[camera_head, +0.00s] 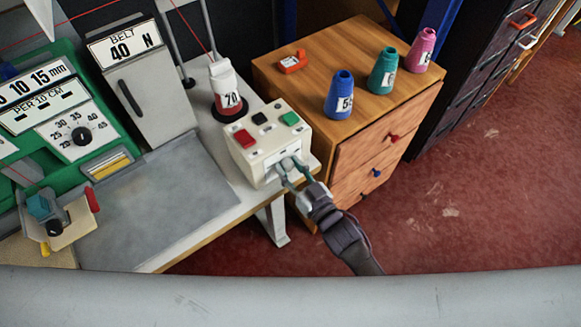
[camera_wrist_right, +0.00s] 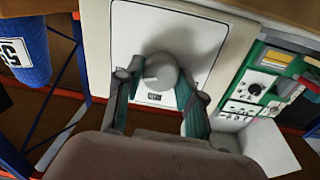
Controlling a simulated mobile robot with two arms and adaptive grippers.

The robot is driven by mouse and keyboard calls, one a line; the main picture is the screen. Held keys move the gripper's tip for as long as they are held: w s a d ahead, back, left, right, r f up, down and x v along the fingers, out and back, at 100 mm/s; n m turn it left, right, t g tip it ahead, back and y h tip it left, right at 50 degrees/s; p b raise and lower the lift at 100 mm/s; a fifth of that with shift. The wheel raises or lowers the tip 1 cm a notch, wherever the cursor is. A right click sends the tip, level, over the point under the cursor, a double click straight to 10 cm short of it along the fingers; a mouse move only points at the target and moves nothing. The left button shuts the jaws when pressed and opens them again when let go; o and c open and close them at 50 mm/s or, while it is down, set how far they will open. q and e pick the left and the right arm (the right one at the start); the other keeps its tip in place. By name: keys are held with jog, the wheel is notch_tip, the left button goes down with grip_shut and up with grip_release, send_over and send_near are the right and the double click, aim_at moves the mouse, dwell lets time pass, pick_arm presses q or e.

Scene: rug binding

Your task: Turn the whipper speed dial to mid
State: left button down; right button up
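The white control box (camera_head: 251,157) stands at the right end of the worktable, with red, black and green buttons on top. Its front panel fills the middle of the right wrist view (camera_wrist_right: 208,22). The whipper speed dial, a round grey knob (camera_wrist_right: 163,73) with a pale pointer mark, sits on that panel above a small dark label. My right gripper (camera_head: 288,166) is at the front panel, its two teal fingers on either side of the dial and appearing to touch it; it also shows in the wrist view (camera_wrist_right: 160,85). The head view mostly hides the dial. My left gripper is out of view.
A wooden drawer cabinet (camera_head: 350,150) stands right of the table, carrying blue (camera_head: 340,97), teal (camera_head: 383,72) and pink (camera_head: 421,50) cones. A white-and-red cone (camera_head: 227,88) stands behind the box. The green machine (camera_head: 85,130) is at left. Red floor is open in front.

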jog(key=c, duration=0.5)
jog(key=shift+n, duration=0.3)
jog(key=n, duration=0.2)
jog(key=shift+n, duration=0.3)
jog(key=n+b, duration=0.1)
jog(key=n, duration=0.2)
jog(key=shift+f+n, duration=0.1)
jog(key=shift+n, duration=0.2)
jog(key=n, duration=0.3)
jog(key=shift+s+n+b, duration=0.1)
jog(key=shift+n+b, duration=0.25)
jog(key=shift+n, duration=0.05)
jog(key=shift+a+f+n+y+b, duration=0.1)
jog(key=shift+n+y+b, duration=0.3)
jog(key=shift+n, duration=1.5)
